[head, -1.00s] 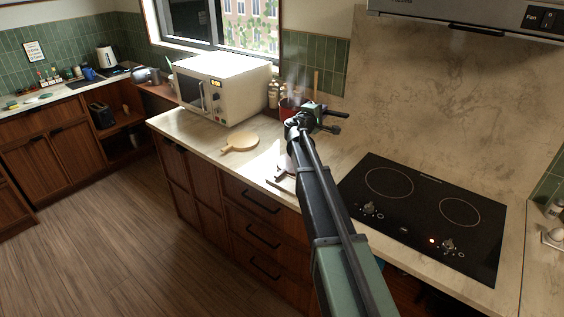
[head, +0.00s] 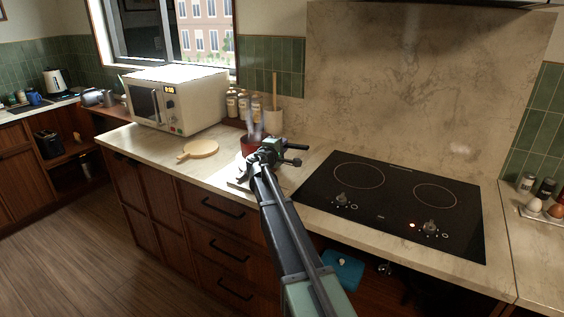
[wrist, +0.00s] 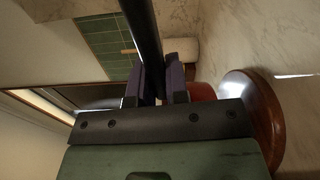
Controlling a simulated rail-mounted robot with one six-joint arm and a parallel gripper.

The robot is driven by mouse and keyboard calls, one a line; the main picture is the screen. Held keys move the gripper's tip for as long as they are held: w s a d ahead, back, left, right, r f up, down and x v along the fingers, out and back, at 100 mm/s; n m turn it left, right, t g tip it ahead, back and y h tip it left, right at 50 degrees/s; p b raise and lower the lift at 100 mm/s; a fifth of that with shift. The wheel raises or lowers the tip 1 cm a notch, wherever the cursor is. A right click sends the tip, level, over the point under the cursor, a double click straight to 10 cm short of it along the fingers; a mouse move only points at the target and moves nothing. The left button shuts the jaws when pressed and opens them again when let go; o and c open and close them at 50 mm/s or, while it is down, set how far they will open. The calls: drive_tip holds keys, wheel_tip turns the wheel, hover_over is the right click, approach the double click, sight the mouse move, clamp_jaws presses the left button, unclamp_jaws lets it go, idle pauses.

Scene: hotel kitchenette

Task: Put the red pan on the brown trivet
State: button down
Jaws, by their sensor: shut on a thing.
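The red pan (head: 247,146) is in the middle of the head view, over the counter between the microwave and the hob, with steam above it. My gripper (head: 272,153) is shut on its dark handle and partly covers it. I cannot tell whether the pan touches the counter. In the wrist view my gripper (wrist: 156,85) has the dark handle (wrist: 146,35) between its fingers, and a bit of red pan (wrist: 201,91) shows behind. A round brown wooden piece (wrist: 268,105) with a pale, shiny face shows at the right there; I cannot tell whether it is the trivet.
A round pale wooden board (head: 201,149) with a handle lies on the counter left of the pan. The microwave (head: 176,100) stands behind it. Jars and a white utensil pot (head: 272,122) stand behind the pan. The black hob (head: 390,205) is at the right, with bare cooking rings.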

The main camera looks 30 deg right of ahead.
wheel_tip(320, 180, down, 4)
drive_tip(key=b, duration=0.3)
drive_tip(key=shift+f, duration=0.15)
drive_tip(key=shift+r, duration=0.25)
drive_tip(key=c, duration=1.6)
unclamp_jaws()
drive_tip(key=shift+f, duration=0.2)
drive_tip(key=o, duration=0.5)
drive_tip(key=shift+r, duration=0.1)
drive_tip(key=shift+s+a+r, duration=0.15)
drive_tip(key=v, duration=1.1)
drive_tip(key=shift+s+a, duration=0.2)
drive_tip(key=shift+a, duration=0.1)
